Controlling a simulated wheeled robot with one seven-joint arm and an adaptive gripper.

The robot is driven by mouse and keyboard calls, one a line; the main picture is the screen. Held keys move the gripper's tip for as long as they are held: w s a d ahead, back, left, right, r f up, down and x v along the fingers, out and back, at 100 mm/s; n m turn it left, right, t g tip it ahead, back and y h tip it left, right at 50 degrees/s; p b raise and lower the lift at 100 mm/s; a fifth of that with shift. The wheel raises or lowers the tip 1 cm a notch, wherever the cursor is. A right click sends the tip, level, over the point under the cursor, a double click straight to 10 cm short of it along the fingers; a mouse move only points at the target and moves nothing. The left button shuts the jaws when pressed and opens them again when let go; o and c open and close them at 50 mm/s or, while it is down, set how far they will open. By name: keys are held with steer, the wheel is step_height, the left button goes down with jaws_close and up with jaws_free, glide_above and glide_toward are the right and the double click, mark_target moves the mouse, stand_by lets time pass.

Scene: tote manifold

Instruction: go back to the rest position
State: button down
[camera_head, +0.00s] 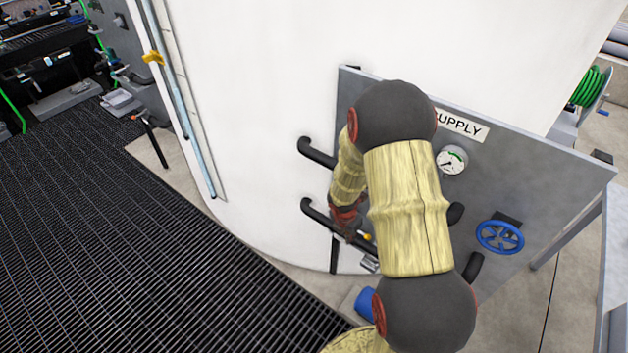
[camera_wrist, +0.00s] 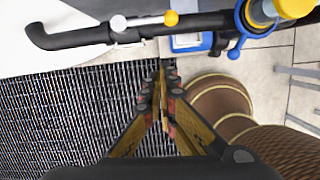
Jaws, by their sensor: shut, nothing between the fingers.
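My gripper (camera_wrist: 162,68) is shut and empty in the wrist view, its fingertips together over the floor grating, just below a black pipe in the picture. In the head view my arm reaches down in front of a grey panel (camera_head: 540,205) with a sign ending in "UPPLY" (camera_head: 462,127). The gripper end there is small and partly hidden by the arm, close to the lower black pipe (camera_head: 318,215). I cannot tell from these views whether it touches the pipe.
The black pipe (camera_wrist: 80,38) carries a yellow-tipped lever (camera_wrist: 171,18) and a blue fitting (camera_wrist: 240,30). The panel has a gauge (camera_head: 452,160) and blue handwheel (camera_head: 500,237). A white tank (camera_head: 260,130) stands behind. Grating (camera_head: 120,240) at left is mostly clear.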

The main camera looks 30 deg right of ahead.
steer(key=s+a+r+m+g, duration=0.3)
steer(key=s+r+m, duration=0.5)
steer(key=m, duration=0.5)
steer(key=s+a+r+m+t+y, duration=0.1)
steer(key=s+a+r+m+t, duration=0.1)
steer(key=a+r, duration=0.4)
steer(key=s+a+r+m+t, duration=0.3)
steer(key=a+r, duration=0.4)
steer(key=r, duration=0.7)
steer(key=s+a+r+m+t+y, duration=0.1)
steer(key=s+a+r+m+t, duration=0.1)
steer(key=a+r, duration=0.5)
step_height(320, 180, up, 3)
steer(key=shift+s+r+m+t+y, duration=0.2)
steer(key=shift+m+t+y, duration=0.15)
steer(key=shift+m, duration=0.45)
steer(key=shift+a, duration=0.1)
